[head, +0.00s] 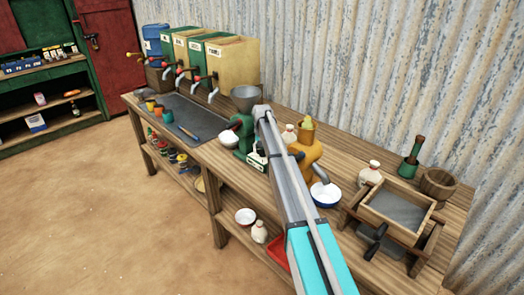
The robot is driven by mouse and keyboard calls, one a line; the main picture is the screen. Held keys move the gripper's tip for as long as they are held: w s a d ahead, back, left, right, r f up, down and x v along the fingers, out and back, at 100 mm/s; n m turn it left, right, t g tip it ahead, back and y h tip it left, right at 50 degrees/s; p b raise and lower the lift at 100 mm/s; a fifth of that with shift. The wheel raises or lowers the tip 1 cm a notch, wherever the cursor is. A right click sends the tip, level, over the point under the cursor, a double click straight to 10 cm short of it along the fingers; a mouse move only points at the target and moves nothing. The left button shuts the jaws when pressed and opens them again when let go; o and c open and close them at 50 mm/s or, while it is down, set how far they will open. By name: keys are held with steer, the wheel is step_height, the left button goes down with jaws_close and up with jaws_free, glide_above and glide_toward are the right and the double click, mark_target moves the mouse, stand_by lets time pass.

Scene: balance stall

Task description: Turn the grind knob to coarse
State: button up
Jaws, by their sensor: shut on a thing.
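A green grinder (243,143) with a grey hopper (245,98) stands on the wooden counter, near its middle. A small pale plate with dark marks (256,160) shows low on its right side. To its right stands an orange grinder (309,158) with a spout. My arm crosses the view from the bottom, and its far end reaches the green grinder's right side. My gripper does not show; the arm hides that spot. No grind knob can be made out on either grinder, so its setting cannot be told.
A wooden sieve box (398,207) and a wooden bucket (438,184) stand right. Several dispensers (236,66) line the back. Open floor lies at the left front.

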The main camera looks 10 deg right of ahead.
steer(key=o, duration=1.1)
steer(key=shift+c, duration=0.2)
steer(key=shift+n, duration=0.3)
